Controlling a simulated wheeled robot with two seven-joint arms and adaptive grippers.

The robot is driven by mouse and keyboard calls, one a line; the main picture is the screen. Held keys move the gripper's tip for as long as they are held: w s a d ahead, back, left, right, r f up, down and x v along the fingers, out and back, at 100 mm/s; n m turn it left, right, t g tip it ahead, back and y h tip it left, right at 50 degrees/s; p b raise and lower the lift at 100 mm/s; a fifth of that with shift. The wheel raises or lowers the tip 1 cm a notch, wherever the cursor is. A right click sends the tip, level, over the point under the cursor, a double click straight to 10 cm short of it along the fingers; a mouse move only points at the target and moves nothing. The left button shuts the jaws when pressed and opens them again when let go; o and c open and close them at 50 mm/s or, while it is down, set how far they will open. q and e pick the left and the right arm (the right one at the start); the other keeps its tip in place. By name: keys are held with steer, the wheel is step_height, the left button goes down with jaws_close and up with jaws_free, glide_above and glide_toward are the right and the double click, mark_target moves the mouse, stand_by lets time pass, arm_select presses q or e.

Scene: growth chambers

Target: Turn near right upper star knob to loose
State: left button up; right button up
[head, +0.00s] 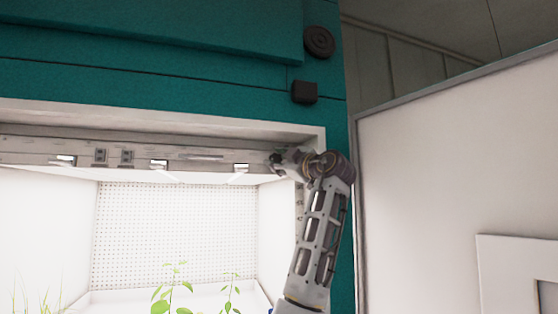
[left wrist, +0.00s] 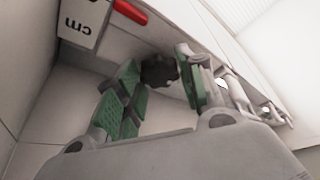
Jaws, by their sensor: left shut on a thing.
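The black star knob (left wrist: 158,73) shows in the left wrist view, on the pale chamber frame near the upper inner corner. My left gripper (left wrist: 160,64) has its green-padded fingers on both sides of the knob and is shut on it. In the head view my left gripper (head: 280,160) is at the upper right corner of the chamber opening. There the arm hides most of the knob. Which way the knob is turned cannot be told. My right gripper is in neither view.
The lit chamber (head: 170,235) holds green plants (head: 172,290) low down. A rail with fittings (head: 200,158) runs along its top. A white panel (head: 450,180) stands right of my arm. A red part (left wrist: 130,11) and a "cm" label (left wrist: 82,20) lie near the fingers.

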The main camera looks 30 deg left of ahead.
arm_select(q)
steer(key=o, duration=1)
steer(key=shift+s+d, duration=0.1)
steer(key=shift+d, duration=0.1)
steer(key=v, duration=1.1)
steer(key=shift+d+f, duration=0.2)
steer(key=shift+d, duration=0.1)
steer(key=shift+s, duration=0.1)
